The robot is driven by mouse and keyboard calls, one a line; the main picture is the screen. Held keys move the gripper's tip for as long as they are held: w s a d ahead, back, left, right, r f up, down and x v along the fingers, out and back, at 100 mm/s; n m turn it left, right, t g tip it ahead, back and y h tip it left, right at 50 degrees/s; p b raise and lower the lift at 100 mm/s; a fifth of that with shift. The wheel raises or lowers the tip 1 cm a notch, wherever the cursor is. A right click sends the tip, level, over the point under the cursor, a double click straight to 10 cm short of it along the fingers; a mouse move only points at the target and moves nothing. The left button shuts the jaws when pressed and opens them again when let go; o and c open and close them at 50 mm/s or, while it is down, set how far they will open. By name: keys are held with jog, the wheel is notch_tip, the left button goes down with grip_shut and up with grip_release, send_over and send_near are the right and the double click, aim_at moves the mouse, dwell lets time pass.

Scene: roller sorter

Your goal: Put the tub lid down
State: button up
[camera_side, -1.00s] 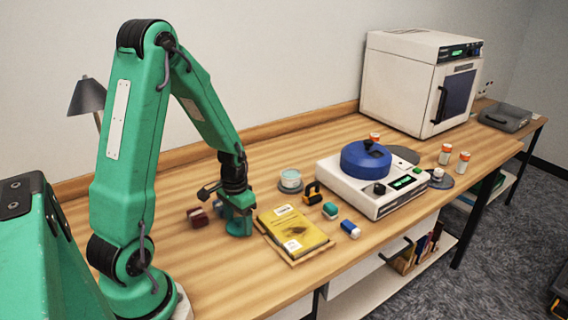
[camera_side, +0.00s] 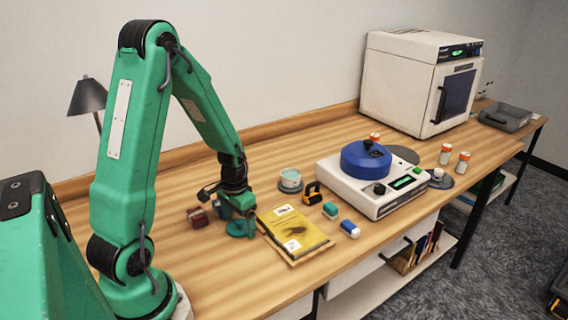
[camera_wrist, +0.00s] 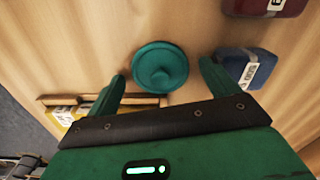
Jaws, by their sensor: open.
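The tub lid is a teal disc with a round knob. In the side view the lid (camera_side: 240,230) lies flat on the table beside the yellow book. In the wrist view the lid (camera_wrist: 152,52) shows knob up, between and just beyond my fingertips. My gripper (camera_side: 237,212) is low over the lid; its two fingers (camera_wrist: 161,72) are spread wide with a gap on both sides of the lid. Nothing is held.
A dark red block (camera_side: 197,217) and a blue labelled block (camera_wrist: 246,66) stand close by; the blue one is near one finger. The yellow book (camera_side: 294,230) lies on the other side. A small tub (camera_side: 290,182), a stapler-like orange-black item (camera_side: 312,193) and a white device (camera_side: 372,188) stand farther right.

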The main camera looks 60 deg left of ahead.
aim_at(238, 221)
notch_tip(238, 221, up, 12)
dwell(0.8)
jog(key=shift+r, duration=0.1)
dwell(0.4)
jog(key=s+d+r+m+t, duration=0.1)
jog(key=s+d+r+t, duration=0.1)
jog(key=d+r, duration=0.4)
jog(key=s+d+r+m+t, duration=0.1)
jog(key=s+d+r+t, duration=0.2)
jog(key=d+r, duration=0.3)
jog(key=s+d, duration=0.1)
jog(key=d, duration=0.3)
jog(key=shift+s+t, duration=0.3)
